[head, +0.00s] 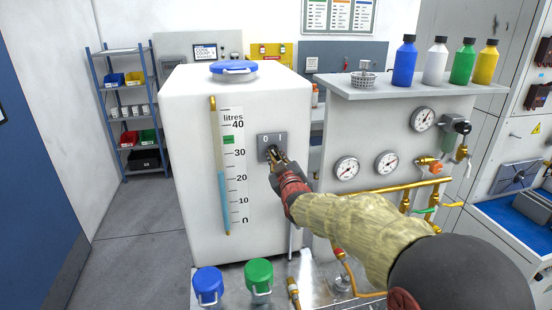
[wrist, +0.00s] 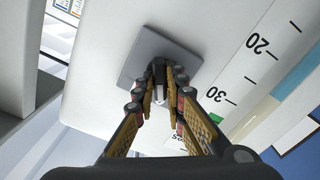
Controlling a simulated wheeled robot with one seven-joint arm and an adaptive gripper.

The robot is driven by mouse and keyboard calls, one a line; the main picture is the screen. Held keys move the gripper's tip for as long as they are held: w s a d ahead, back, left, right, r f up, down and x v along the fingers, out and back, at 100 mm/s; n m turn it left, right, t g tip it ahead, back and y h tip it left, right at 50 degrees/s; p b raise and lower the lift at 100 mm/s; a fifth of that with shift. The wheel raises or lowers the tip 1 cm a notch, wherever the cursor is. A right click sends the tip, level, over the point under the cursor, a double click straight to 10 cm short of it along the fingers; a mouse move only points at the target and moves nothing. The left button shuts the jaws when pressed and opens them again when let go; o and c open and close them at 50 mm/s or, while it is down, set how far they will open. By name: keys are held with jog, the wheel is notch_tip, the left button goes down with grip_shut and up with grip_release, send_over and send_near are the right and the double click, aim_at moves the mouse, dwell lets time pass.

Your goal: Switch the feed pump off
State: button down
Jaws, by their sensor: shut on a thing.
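The feed pump switch is a grey plate (head: 264,141) marked 0 and I on the front of a white tank (head: 200,110). The plate also shows in the wrist view (wrist: 150,55). My gripper (head: 274,156) is at the plate, with its fingers shut on the switch knob (wrist: 160,92). The fingers and the gripper hide most of the knob, so I cannot tell which mark it points to. In the wrist view the two fingertips (wrist: 162,72) close in on the knob from both sides.
A level gauge (head: 221,190) reads a little above 20 litres, left of the switch. A panel with dials (head: 347,168) and brass pipes (head: 390,188) stands right of the tank. Blue (head: 208,285) and green (head: 259,275) lidded containers stand in front below. Coloured bottles (head: 435,62) stand on the shelf top.

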jog(key=c, duration=1.8)
grip_release()
jog(key=shift+c, duration=0.2)
jog(key=shift+s, duration=0.1)
jog(key=v, duration=1.1)
jog(key=shift+s, duration=0.35)
jog(key=shift+d, duration=0.1)
